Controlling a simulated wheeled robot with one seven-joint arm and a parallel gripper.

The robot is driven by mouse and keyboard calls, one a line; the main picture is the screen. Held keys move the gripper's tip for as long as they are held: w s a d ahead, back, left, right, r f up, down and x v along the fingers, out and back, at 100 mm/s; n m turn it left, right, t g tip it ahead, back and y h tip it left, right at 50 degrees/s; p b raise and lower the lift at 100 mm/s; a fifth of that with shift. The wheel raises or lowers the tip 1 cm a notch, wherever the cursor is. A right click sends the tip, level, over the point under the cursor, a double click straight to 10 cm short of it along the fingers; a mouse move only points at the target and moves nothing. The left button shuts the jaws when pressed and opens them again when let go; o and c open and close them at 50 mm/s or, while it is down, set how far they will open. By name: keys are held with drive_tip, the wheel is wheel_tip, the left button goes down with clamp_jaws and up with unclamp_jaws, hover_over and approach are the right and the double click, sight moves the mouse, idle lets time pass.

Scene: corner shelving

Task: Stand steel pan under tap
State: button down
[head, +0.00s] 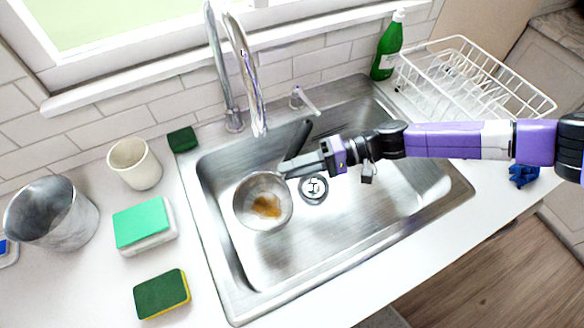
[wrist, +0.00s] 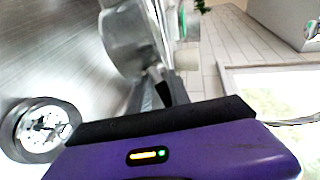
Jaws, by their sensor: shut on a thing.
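The steel pan (head: 246,218) is in the left part of the sink, with an orange-brown patch inside. Its black handle (head: 298,139) points up and to the right. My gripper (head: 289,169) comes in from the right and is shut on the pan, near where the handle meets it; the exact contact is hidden. The wrist view shows the pan's outside (wrist: 122,42) and dark handle (wrist: 160,86) close to the jaws. The tap (head: 240,62) arches over the sink's back edge. Its spout end is behind the pan in the head view. I cannot tell whether the pan touches the sink floor.
The sink (head: 385,205) has a round drain (head: 314,189) right of the pan. Left of it stand a cream cup (head: 134,164), a metal bin (head: 55,212) and sponges (head: 162,294). A green bottle (head: 387,52) and white dish rack (head: 480,75) are at the back right.

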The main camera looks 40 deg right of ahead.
wheel_tip(320, 180, down, 2)
drive_tip(key=shift+f+b, duration=0.15)
drive_tip(key=shift+b, duration=0.7)
drive_tip(key=shift+f+b, duration=1.25)
drive_tip(key=shift+f, duration=1.85)
drive_tip(key=c, duration=1.1)
unclamp_jaws()
drive_tip(key=shift+f, duration=0.1)
drive_tip(key=b+v, duration=0.1)
drive_tip(key=v, duration=0.5)
drive_tip(key=shift+s+d, duration=0.15)
drive_tip(key=shift+d, duration=0.15)
drive_tip(key=shift+s+d+r, duration=0.25)
drive_tip(key=shift+d+r, duration=0.05)
drive_tip(key=shift+d, duration=0.2)
